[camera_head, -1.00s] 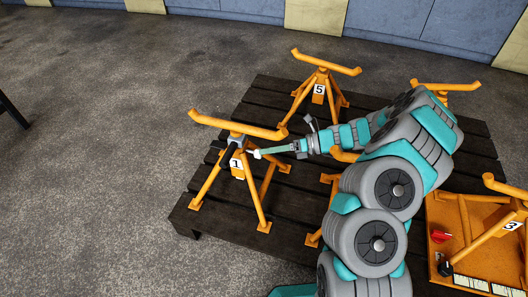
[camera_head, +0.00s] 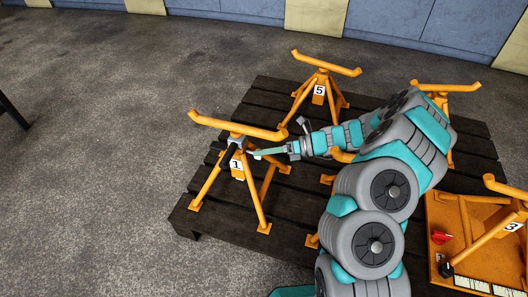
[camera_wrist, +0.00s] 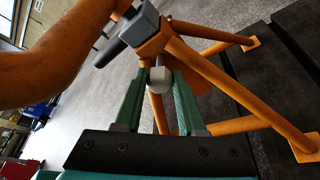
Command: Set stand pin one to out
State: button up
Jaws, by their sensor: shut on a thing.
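Stand one (camera_head: 258,205) is an orange stand with a curved top bar and a white "1" label (camera_head: 236,164). It stands at the left of the dark pallet, and its orange legs fill much of the wrist view (camera_wrist: 225,85). A pale grey pin end (camera_wrist: 160,78) shows just below its collar. My gripper (camera_head: 257,153) reaches it from the right, with its green fingers (camera_wrist: 159,82) shut on the pin end from both sides. The rest of the pin is hidden in the stand. A dark grey lever-like part (camera_wrist: 128,32) sits at the stand's collar.
Open floor lies left of the pallet (camera_head: 200,222).

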grip_shut()
dwell(0.8)
jog(key=d+p, duration=0.1)
jog(key=s+d+p, duration=0.1)
jog(key=d, duration=0.1)
jog(key=shift+s+d, duration=0.1)
jog(key=shift+d, duration=0.05)
jog(key=o, duration=0.9)
grip_release()
jog(key=shift+p+v, duration=0.45)
jog(key=shift+v, duration=3.4)
